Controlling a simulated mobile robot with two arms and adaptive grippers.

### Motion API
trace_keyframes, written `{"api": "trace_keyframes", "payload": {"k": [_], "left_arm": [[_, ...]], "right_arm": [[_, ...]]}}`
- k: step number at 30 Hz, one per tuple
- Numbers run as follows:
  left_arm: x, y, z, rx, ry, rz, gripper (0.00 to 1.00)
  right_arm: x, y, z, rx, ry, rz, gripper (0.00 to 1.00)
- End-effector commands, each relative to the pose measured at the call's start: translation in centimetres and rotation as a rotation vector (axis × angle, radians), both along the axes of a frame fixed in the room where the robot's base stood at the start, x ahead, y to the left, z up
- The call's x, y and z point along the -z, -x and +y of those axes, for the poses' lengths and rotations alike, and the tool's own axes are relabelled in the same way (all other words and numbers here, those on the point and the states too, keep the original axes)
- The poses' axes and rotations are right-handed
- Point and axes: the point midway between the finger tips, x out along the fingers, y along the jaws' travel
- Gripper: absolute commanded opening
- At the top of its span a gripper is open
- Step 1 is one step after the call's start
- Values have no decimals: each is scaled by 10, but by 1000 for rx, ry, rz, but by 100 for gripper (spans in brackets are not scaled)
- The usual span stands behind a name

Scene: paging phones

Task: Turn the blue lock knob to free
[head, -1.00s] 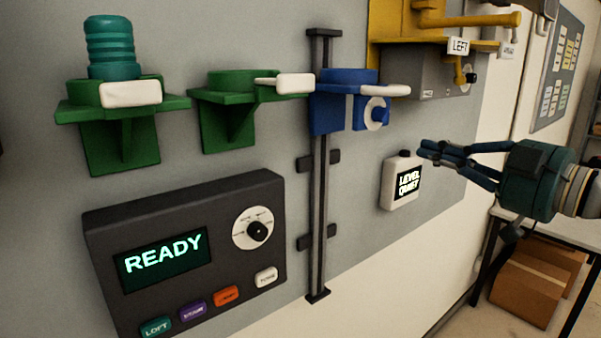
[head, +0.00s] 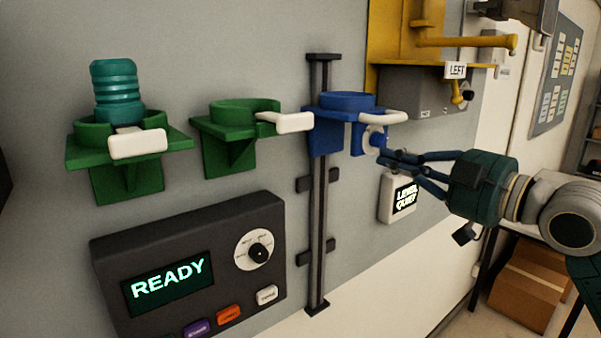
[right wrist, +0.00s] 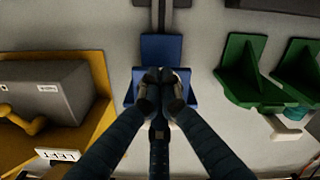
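The blue lock knob (head: 377,139), with a pale ring behind it, sits on the front of the blue bracket (head: 325,138) on the dark vertical rail. My right gripper (head: 384,157) has its fingertips at the knob's lower right, partly overlapping it in the head view. In the right wrist view the fingertips (right wrist: 161,76) are close together in front of the blue bracket (right wrist: 162,47) and hide the knob. I cannot tell whether they grip or touch it. My left gripper is not in view.
A white lever (head: 383,117) sticks out just above the knob. A small white level device (head: 398,198) hangs just below the gripper. The yellow bracket (head: 430,50) with a grey box is at upper right. Green holders (head: 228,130) and a READY panel (head: 190,262) are left.

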Motion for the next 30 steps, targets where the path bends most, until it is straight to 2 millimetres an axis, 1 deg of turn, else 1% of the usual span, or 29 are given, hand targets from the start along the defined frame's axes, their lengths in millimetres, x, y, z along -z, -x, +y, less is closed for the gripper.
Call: {"api": "trace_keyframes", "payload": {"k": [11,30], "left_arm": [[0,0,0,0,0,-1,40],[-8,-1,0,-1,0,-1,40]], "right_arm": [[0,0,0,0,1,1,0],[-8,0,0,0,0,-2,0]]}}
